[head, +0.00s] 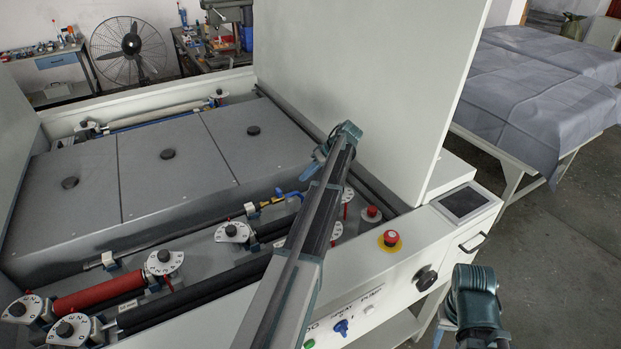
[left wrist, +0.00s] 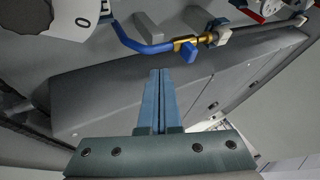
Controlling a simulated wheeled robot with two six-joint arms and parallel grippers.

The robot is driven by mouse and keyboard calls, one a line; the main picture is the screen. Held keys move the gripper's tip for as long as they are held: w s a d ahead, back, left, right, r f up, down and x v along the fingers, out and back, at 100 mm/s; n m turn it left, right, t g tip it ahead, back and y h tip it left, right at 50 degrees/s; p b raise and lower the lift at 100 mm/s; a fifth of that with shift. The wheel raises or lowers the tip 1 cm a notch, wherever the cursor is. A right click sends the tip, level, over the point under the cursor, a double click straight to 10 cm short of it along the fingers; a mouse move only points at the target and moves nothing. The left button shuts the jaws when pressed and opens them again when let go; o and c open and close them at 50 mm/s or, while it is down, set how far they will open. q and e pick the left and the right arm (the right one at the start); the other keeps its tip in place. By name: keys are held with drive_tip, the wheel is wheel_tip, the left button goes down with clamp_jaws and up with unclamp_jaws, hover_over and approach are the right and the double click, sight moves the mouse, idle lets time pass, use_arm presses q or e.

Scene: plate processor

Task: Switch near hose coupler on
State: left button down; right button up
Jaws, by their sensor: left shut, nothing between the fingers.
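The near hose coupler (head: 265,204) is a brass fitting at the end of a blue hose (head: 293,194), inside the near edge of the machine. In the left wrist view the brass coupler (left wrist: 207,39) joins the blue hose (left wrist: 143,40), and a blue lever (left wrist: 188,52) sticks out sideways from it toward my fingers. My left gripper (left wrist: 160,73) is shut and empty, its tips just short of the hose and to the left of the lever. In the head view the left gripper (head: 308,174) is small and partly hidden by its arm. My right gripper is not visible.
Grey cover panels (head: 167,175) lie behind the coupler. A white dial (head: 233,232), a black roller (head: 192,295) and a red roller (head: 98,296) sit in front or to the left. A tall white panel (head: 365,90) stands right. A red emergency button (head: 390,239) is on the front ledge.

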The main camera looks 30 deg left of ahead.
sight(280, 190)
use_arm(q)
drive_tip(key=s+a+f+b, duration=0.2)
drive_tip(key=s+a+f, duration=0.1)
drive_tip(key=s+a, duration=0.1)
drive_tip(key=shift+f+b, duration=0.3)
drive_tip(key=shift+f, duration=0.05)
drive_tip(key=shift+s+a, duration=0.2)
drive_tip(key=shift+s, duration=0.15)
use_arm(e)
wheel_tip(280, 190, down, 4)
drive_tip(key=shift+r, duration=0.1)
use_arm(q)
drive_tip(key=shift+s+a, duration=0.3)
drive_tip(key=shift+s, duration=0.35)
drive_tip(key=shift+s+a, duration=0.25)
drive_tip(key=shift+s, duration=0.35)
drive_tip(key=shift+w, duration=0.2)
